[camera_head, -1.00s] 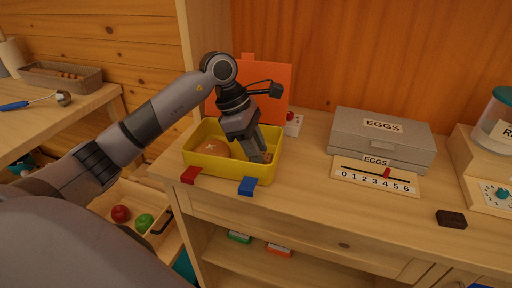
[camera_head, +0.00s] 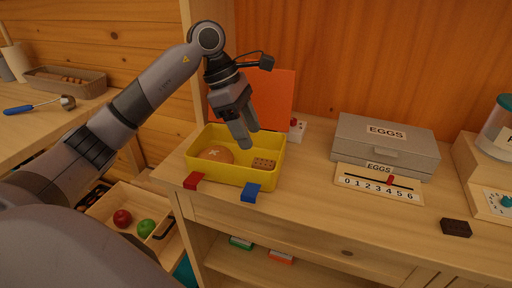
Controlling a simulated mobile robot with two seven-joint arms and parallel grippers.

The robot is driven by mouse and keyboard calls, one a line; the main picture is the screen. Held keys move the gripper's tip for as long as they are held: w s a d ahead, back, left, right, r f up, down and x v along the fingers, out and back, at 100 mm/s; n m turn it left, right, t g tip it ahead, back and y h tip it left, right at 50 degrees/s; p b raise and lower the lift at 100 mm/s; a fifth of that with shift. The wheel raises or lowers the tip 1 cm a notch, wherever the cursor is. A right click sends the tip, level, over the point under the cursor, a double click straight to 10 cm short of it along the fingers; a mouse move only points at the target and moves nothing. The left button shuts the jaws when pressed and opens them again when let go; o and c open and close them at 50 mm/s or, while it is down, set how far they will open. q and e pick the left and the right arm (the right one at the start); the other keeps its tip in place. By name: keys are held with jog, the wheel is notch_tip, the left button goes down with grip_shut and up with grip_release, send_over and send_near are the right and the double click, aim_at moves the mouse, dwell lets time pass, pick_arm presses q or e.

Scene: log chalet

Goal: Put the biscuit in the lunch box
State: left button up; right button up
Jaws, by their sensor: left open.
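The lunch box (camera_head: 232,178) is an open yellow tub on the wooden counter, with red and blue latches at its front and an orange lid (camera_head: 272,98) standing up behind it. The biscuit (camera_head: 263,164), tan and rectangular with small holes, lies inside the box at the right. A round brown bun (camera_head: 216,154) lies in the box at the left. My left gripper (camera_head: 247,140) is open and empty, its fingertips just above the box, up and to the left of the biscuit and apart from it. My right gripper is not in view.
A dark brown block (camera_head: 455,228) lies at the counter's right front. An open drawer (camera_head: 160,246) below left holds a red apple (camera_head: 122,218) and a green apple (camera_head: 146,228).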

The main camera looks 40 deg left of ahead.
pick_arm(q)
jog(key=v, duration=0.5)
dwell(0.5)
